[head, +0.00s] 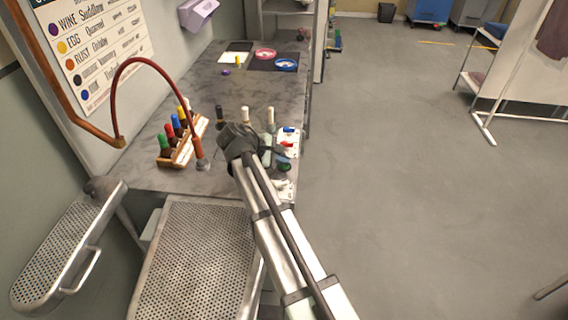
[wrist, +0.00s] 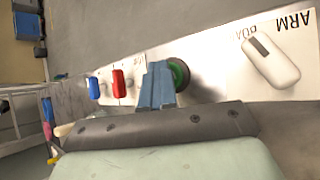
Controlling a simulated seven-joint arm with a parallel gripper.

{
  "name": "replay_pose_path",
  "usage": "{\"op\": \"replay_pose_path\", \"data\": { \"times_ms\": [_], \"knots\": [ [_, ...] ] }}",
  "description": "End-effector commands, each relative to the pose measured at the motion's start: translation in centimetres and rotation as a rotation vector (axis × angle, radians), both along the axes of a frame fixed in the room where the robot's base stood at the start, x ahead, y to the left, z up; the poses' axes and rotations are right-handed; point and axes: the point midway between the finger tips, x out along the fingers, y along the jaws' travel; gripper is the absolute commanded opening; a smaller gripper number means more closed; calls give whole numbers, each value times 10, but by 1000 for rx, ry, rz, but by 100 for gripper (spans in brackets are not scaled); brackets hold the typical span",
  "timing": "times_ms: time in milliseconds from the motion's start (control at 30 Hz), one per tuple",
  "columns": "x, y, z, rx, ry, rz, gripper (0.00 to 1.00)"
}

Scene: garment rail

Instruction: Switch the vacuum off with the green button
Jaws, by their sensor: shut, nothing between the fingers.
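The green button (wrist: 180,73) has a dark rim and sits on a white panel (wrist: 215,70). My gripper (wrist: 158,72) is shut and empty. Its bluish fingertips are right beside the button in the wrist view and cover part of its left side. I cannot tell whether they touch it. In the head view the panel (head: 287,140) lies at the bench's right edge, with the green button (head: 284,164) near its front. My arm's end is just left of it there, and the fingertips are hard to make out.
The panel also bears a red switch (wrist: 118,83), a blue switch (wrist: 94,88) and a pale lever (wrist: 271,62) by the letters ARM. Bottles stand beside my wrist, and a wooden rack (head: 182,150) of coloured bottles is to the left. A perforated board (head: 195,265) is in front.

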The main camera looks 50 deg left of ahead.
Motion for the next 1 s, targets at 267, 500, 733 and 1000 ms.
{"op": "replay_pose_path", "data": {
  "times_ms": [267,500,733,1000],
  "knots": [
    [-1,0,6,0,4,-1,0],
    [-1,0,7,0,2,-1,0],
    [-1,0,18,0,1,0,0],
    [-1,0,40,1,1,0,0]
  ]
}}
